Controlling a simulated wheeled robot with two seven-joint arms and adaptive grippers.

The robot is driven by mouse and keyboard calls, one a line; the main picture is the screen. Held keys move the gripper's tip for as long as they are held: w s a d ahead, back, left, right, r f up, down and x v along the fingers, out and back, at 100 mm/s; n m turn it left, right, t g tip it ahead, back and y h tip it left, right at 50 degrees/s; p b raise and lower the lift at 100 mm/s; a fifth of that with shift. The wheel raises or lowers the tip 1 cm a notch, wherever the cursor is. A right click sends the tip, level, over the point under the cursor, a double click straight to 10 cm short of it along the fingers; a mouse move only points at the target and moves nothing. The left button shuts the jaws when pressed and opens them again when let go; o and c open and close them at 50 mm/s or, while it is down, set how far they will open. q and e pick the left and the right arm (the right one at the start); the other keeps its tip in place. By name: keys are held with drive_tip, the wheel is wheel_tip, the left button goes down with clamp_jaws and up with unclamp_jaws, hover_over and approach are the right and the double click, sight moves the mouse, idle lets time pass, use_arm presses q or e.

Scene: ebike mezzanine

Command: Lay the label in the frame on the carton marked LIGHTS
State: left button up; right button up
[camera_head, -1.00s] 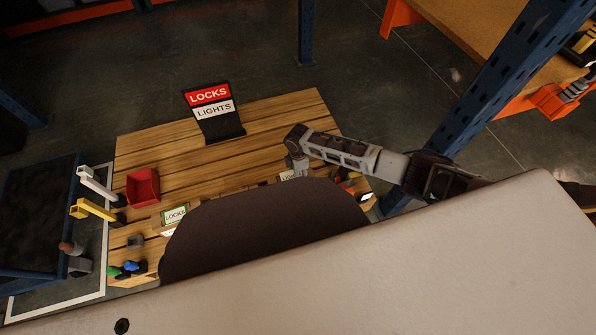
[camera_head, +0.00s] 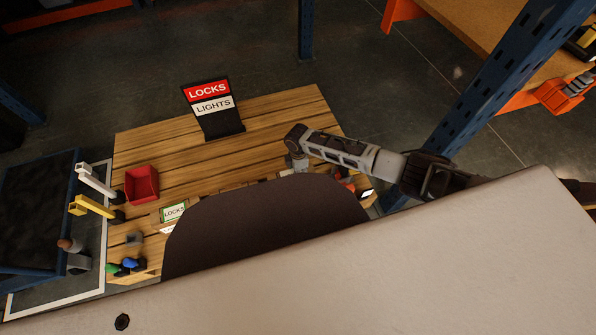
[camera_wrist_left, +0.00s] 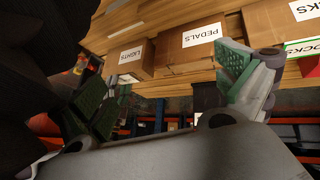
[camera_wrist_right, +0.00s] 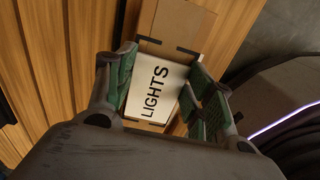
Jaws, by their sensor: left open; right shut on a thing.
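The white label (camera_wrist_right: 147,88) reading LIGHTS shows between the fingers of my right gripper (camera_wrist_right: 160,75), which is shut on it. It lies over the brown carton top (camera_wrist_right: 186,24), inside black corner pieces of the frame (camera_wrist_right: 188,50); whether it touches the carton I cannot tell. In the head view my right gripper (camera_head: 297,162) points down at the table. The carton marked LIGHTS (camera_wrist_left: 138,67) shows in the left wrist view, its printed side facing the camera. My left gripper (camera_wrist_left: 172,78) is open and empty, in front of the cartons. It is hidden in the head view.
A PEDALS carton (camera_wrist_left: 184,50) and a LOCKS carton (camera_wrist_left: 300,14) stand beside the LIGHTS one. A LOCKS/LIGHTS sign (camera_head: 212,105) stands at the back of the wooden table (camera_head: 270,118). A red bin (camera_head: 142,185) is at left. A dark shape hides the table's front.

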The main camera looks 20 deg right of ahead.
use_arm(q)
drive_tip(key=shift+w+r, duration=0.4)
drive_tip(key=shift+r, duration=0.05)
drive_tip(key=shift+s+d+p, duration=0.1)
drive_tip(key=shift+s+p, duration=0.1)
drive_tip(key=shift+p, duration=0.1)
use_arm(e)
drive_tip(key=o, duration=0.7)
use_arm(q)
drive_tip(key=shift+s+f, duration=0.15)
drive_tip(key=shift+s, duration=0.05)
use_arm(e)
drive_tip(key=shift+o, duration=0.3)
use_arm(q)
drive_tip(key=shift+w, duration=0.1)
